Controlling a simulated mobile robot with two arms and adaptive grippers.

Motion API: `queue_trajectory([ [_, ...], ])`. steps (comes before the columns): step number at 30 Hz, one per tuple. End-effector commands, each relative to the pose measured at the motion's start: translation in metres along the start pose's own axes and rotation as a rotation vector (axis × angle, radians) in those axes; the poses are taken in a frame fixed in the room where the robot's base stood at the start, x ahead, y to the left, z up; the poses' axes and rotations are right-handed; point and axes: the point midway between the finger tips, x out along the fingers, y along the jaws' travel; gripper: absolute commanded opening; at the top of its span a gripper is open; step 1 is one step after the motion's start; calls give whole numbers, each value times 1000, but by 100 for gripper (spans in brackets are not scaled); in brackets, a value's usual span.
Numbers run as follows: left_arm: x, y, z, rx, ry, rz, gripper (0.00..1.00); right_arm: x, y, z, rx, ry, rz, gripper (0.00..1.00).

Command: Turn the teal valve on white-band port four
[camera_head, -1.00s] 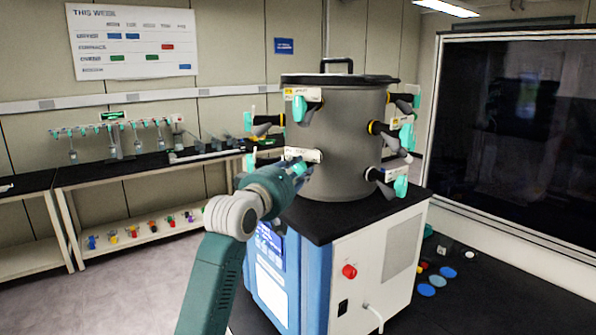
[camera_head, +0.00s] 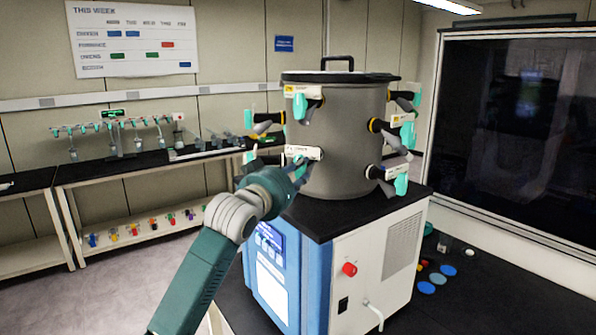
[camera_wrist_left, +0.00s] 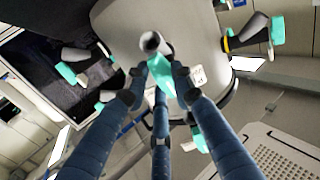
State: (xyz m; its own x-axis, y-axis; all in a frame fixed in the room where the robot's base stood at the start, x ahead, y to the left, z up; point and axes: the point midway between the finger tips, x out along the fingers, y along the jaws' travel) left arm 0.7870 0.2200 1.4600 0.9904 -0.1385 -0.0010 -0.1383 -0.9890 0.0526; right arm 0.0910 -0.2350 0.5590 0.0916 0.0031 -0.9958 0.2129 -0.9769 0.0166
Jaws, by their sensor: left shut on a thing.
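The grey drum (camera_head: 345,130) of the freeze dryer has several ports with teal valves around its side. My left gripper (camera_head: 298,170) is at a lower front port, just below its white label (camera_head: 304,152). In the left wrist view, the fingers (camera_wrist_left: 161,80) are closed around a teal valve (camera_wrist_left: 160,73) on a short grey port (camera_wrist_left: 153,42). The fingers partly hide this valve, and I cannot read the port's number or make out its band. My right gripper is in neither view.
An upper port with a teal valve (camera_head: 300,106) is above my gripper. More valves (camera_head: 401,185) stick out at the drum's right. The drum stands on a black-topped cabinet (camera_head: 345,216). A bench (camera_head: 130,168) with glassware runs along the left wall.

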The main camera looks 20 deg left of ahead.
Motion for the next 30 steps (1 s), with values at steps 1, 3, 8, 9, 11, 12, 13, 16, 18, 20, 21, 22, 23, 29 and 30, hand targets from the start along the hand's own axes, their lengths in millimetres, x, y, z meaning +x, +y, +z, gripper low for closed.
queue_trajectory([
  [1,0,-1,-2,16,3,-1,0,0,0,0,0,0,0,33],
  [3,0,-1,-2,32,4,-1,0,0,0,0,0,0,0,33],
  [8,0,0,-2,51,4,0,0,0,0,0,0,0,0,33],
  [9,0,0,-2,53,4,0,0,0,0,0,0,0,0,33],
  [11,0,0,-2,54,4,0,0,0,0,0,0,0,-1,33],
  [12,0,0,-2,55,4,0,0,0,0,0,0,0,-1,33],
  [13,0,0,-2,55,4,0,0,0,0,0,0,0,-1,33],
  [16,0,0,-2,54,5,0,0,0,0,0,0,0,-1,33],
  [18,0,0,-2,54,5,0,0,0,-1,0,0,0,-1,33],
  [20,0,0,-2,54,5,0,26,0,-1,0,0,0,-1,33],
  [21,0,0,-2,53,5,0,34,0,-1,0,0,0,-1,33],
  [22,0,0,-2,53,5,0,40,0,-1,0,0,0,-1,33],
  [23,0,0,-2,53,4,0,44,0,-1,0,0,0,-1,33],
  [29,0,0,-1,53,2,0,44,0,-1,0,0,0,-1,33],
  [30,0,0,-1,53,2,0,44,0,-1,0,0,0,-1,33],
])
